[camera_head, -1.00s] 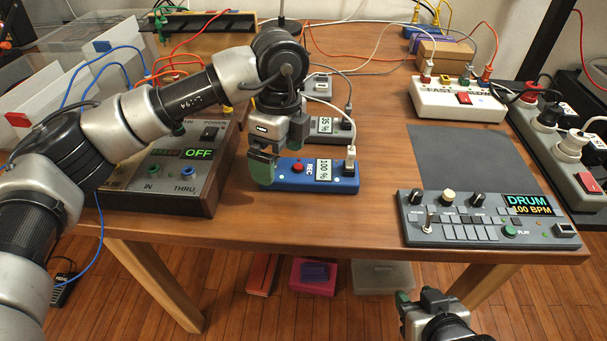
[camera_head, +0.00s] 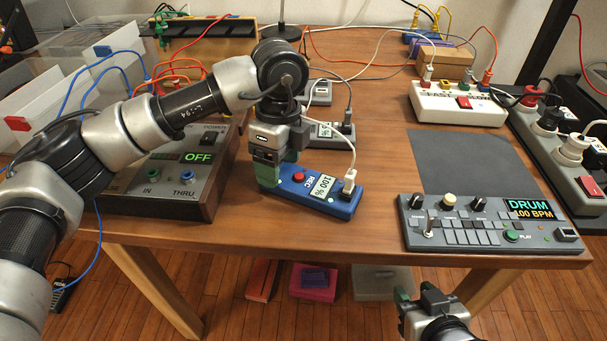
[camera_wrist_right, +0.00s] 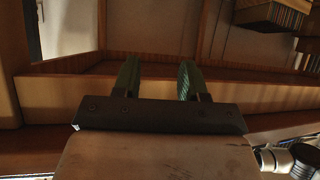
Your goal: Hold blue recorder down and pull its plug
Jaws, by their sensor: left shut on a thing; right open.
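The blue recorder (camera_head: 343,208) lies on the table, turned at an angle, with a red REC button and a screen reading 100 %. A white plug (camera_head: 349,182) stands in its right end, with a pale cable running up from it. My left gripper (camera_head: 267,176) is shut on the recorder's left end; its fingers hide part of that end. My right gripper (camera_head: 418,296) is open and empty, low in front of the table edge. Its two green fingers show apart in the right wrist view (camera_wrist_right: 158,80).
Grey boxes (camera_head: 328,133) with cables stand behind the recorder. A box reading OFF (camera_head: 160,185) is at left. A drum machine (camera_head: 485,240), a grey mat (camera_head: 465,160) and a white power box (camera_head: 455,103) are at right. The table between recorder and drum machine is clear.

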